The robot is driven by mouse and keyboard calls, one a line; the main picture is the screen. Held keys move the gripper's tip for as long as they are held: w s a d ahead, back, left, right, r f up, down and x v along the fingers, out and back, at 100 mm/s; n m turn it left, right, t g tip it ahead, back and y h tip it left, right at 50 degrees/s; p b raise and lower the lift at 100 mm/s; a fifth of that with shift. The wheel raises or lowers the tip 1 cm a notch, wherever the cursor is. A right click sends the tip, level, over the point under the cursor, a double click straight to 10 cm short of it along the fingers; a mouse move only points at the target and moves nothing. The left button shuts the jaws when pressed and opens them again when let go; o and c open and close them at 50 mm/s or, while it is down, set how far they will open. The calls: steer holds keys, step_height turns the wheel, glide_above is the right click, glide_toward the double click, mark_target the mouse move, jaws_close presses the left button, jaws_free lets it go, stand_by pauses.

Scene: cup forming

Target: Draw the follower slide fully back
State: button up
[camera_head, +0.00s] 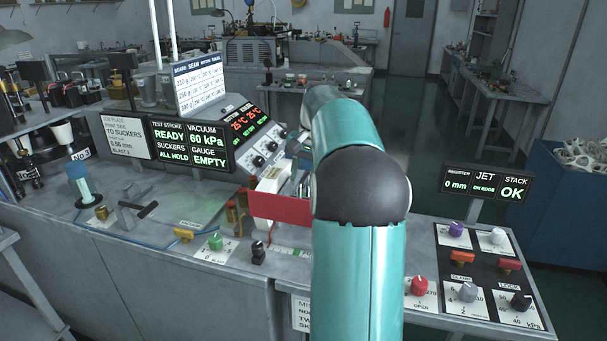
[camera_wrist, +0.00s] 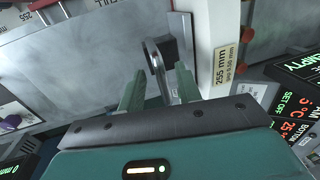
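In the wrist view my gripper (camera_wrist: 158,88) has its two teal fingers apart, so it is open. A bent metal handle (camera_wrist: 152,58) with a dark block beside it lies between the fingers. The right finger overlaps the handle in the picture; I cannot tell whether it touches. The left finger is clear of it. The handle lies over a broad grey metal plate (camera_wrist: 85,60); which part is the follower slide is not certain.
A white rail (camera_wrist: 215,30) with a millimetre label stands right of the handle. A display (camera_head: 487,185) and a knob panel (camera_head: 485,270) are at right.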

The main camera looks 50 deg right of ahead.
jaws_close()
steer(key=shift+s, duration=0.1)
steer(key=shift+s+d, duration=0.2)
steer(key=shift+s, duration=0.1)
steer(key=s+d, duration=0.6)
steer(key=s, duration=0.7)
steer(key=s+d, duration=0.7)
steer(key=s, duration=0.6)
steer(key=shift+d, duration=0.2)
steer(key=shift+r, duration=0.1)
